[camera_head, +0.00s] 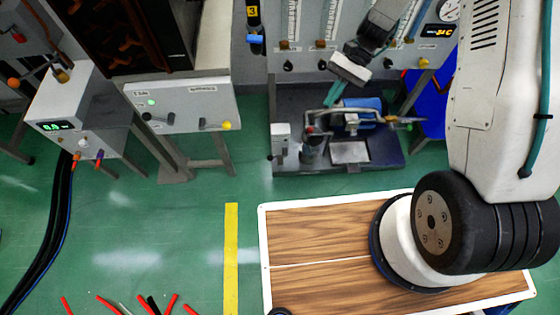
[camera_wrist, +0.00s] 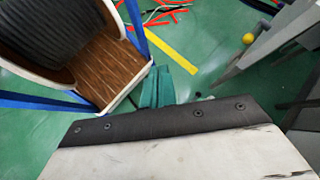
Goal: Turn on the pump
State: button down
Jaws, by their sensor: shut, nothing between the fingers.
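The pump unit, with a blue motor body (camera_head: 362,112) and metal fittings, sits on a dark base tray (camera_head: 345,168) below the panel in the head view. A small pale box (camera_head: 281,138) with a dark knob or lever stands at the tray's left edge. My gripper (camera_head: 329,104) has teal fingers, shut and empty. In the picture it overlaps the area just left of the blue motor; contact cannot be told. In the wrist view the teal fingers (camera_wrist: 156,88) point over green floor, and the pump is not clearly visible there.
A grey panel (camera_head: 310,62) with gauges and knobs stands behind the pump. A cabinet (camera_head: 185,105) with a yellow knob (camera_head: 226,125) and a box with a green display (camera_head: 62,112) stand to the left. Green floor is open left of the tray; red rods and dark hoses lie farther left.

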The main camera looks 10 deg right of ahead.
jog(key=a+f+m+t+y, duration=0.3)
jog(key=f+m, duration=0.4)
jog(key=f, duration=1.3)
jog(key=a+f+m+t+y, duration=0.25)
jog(key=f+m, duration=0.35)
jog(key=f, duration=1.4)
jog(key=w+f+m+t, duration=0.3)
jog(key=w+f+m, duration=0.1)
jog(key=w+f, duration=0.1)
jog(key=shift+d+h, duration=0.25)
jog(key=shift+h, duration=0.2)
jog(key=shift+f+t, duration=0.15)
jog(key=shift+t, duration=0.1)
jog(key=x, duration=1)
